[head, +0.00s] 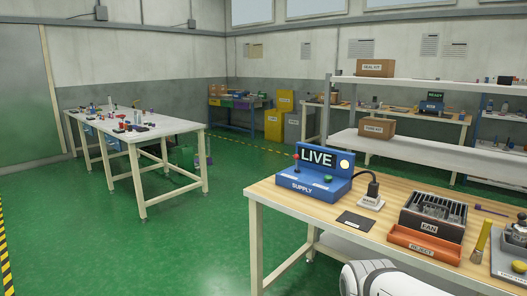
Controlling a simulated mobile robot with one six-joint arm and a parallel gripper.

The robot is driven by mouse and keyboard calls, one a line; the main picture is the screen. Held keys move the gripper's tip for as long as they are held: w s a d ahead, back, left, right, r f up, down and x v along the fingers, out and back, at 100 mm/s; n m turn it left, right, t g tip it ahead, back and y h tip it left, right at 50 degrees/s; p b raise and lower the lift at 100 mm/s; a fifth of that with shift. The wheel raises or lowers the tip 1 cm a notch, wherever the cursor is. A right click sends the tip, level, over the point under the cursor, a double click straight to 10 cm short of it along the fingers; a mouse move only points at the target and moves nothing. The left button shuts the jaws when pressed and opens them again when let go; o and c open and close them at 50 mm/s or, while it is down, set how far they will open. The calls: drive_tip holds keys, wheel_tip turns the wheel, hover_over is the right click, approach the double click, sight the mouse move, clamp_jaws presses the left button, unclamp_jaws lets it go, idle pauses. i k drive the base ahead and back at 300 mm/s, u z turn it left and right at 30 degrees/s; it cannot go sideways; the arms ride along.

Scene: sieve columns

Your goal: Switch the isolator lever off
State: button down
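A blue box labelled SUPPLY (302,186) stands at the left end of the near wooden workbench (268,196). Its dark sign panel (319,158) reads LIVE, and a round lamp (345,164) beside it glows yellow. A lever with a red knob (296,157) stands roughly upright at the box's left side; it looks like the isolator lever. A green button (328,178) is on the box's right side. Part of my white arm shows at the bottom edge, in front of the bench. My gripper is not in view.
A black plug sits in a white block labelled MAINS (370,203), right of the box. A dark card (355,221), a slotted FAN unit (433,214), an orange REJECTS tray (425,247) and a yellow-handled brush (481,240) lie farther right. Shelves stand behind. Green floor is free at left.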

sight(295, 157)
drive_tip(key=u, duration=0.35)
drive_tip(key=i, duration=1.75)
drive_tip(key=z, duration=0.45)
drive_tip(key=k, duration=0.75)
drive_tip(key=z, duration=0.2)
drive_tip(key=i, duration=0.8)
drive_tip(key=u, duration=0.1)
